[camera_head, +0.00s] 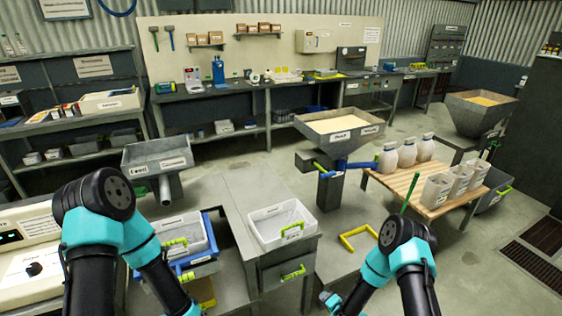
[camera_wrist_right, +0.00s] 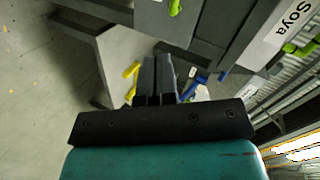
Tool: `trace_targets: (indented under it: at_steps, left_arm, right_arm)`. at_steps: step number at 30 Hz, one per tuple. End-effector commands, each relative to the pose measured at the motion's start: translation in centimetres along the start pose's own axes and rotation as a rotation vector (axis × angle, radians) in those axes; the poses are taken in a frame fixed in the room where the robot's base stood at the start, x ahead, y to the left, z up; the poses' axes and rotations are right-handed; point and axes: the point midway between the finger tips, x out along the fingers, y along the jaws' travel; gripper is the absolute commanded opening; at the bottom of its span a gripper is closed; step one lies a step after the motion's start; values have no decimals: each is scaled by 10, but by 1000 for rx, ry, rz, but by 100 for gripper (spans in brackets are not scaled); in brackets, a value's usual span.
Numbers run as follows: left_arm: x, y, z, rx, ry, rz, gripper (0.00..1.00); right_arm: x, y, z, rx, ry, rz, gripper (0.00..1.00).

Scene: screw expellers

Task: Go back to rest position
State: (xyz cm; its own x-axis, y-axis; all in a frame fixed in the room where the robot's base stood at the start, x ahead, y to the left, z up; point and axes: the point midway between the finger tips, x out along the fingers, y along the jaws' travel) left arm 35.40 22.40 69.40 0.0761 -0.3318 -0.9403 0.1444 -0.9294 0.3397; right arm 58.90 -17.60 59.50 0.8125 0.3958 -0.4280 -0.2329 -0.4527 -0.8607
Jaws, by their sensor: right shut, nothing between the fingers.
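My right gripper (camera_wrist_right: 158,60) shows in the right wrist view with its two dark fingers side by side and closed. Nothing is between them. In the head view my right arm comes in from the lower right, bends at a high elbow and reaches down and left to the bottom edge, beside the low grey bench. My left arm comes in from the lower left, bends at its elbow and runs down past the bottom edge. My left gripper is out of the picture.
A white tray (camera_head: 265,233) sits on the bench, with a blue crate (camera_head: 187,266) left of it. A yellow bracket (camera_head: 352,242) lies right of the tray. The Soya hopper (camera_head: 338,135) stands behind. A wooden table (camera_head: 407,187) with white containers is at right.

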Motion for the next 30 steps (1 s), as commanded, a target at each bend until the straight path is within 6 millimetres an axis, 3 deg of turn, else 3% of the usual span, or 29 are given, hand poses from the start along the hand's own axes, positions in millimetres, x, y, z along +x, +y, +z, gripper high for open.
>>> trace_targets:
  at_steps: [5, 9, 15, 18, 22, 30]
  left_arm:
    - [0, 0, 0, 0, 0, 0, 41]
    - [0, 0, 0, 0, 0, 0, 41]
    - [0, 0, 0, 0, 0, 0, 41]
    - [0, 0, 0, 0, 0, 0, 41]
    - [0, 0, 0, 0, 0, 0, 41]
    - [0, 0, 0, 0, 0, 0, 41]
  right_arm:
    - [-61, 2, 6, -185, -159, 251, 0]
    - [-122, 3, 20, -305, -335, 414, 0]
    - [-213, -3, 46, -418, -605, 557, 0]
    - [-240, -7, 55, -441, -691, 584, 0]
    - [-253, -9, 59, -453, -734, 593, 0]
    - [-253, -8, 59, -452, -734, 593, 0]
